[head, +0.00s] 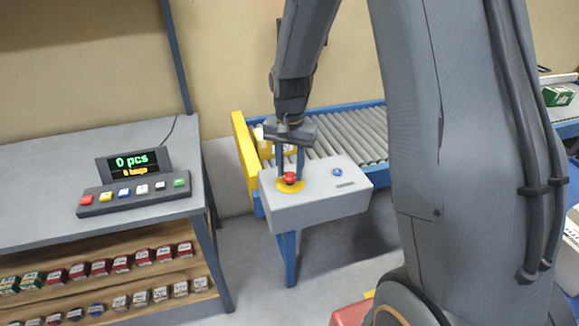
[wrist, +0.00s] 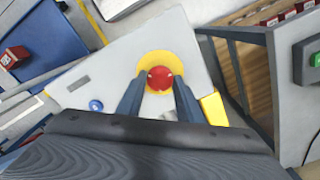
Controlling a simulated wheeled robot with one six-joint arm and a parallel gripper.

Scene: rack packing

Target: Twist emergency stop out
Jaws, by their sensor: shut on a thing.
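The emergency stop is a red mushroom button (head: 290,178) on a yellow disc (head: 283,187), on top of a grey control box (head: 320,205). In the wrist view the red button (wrist: 160,77) sits on its yellow disc (wrist: 176,60) between the two fingers. My gripper (head: 290,176) points down over the box, and its fingers are shut on the red button, one on each side. It also shows in the wrist view (wrist: 160,85). I cannot tell from these frames whether the button is pressed in or popped out.
A blue button (head: 337,171) is on the same box. A roller conveyor (head: 345,135) with a yellow end plate (head: 244,155) runs behind it. At left, a grey bench (head: 150,215) holds a display (head: 134,164) and a button panel (head: 135,193), above shelves of small boxes.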

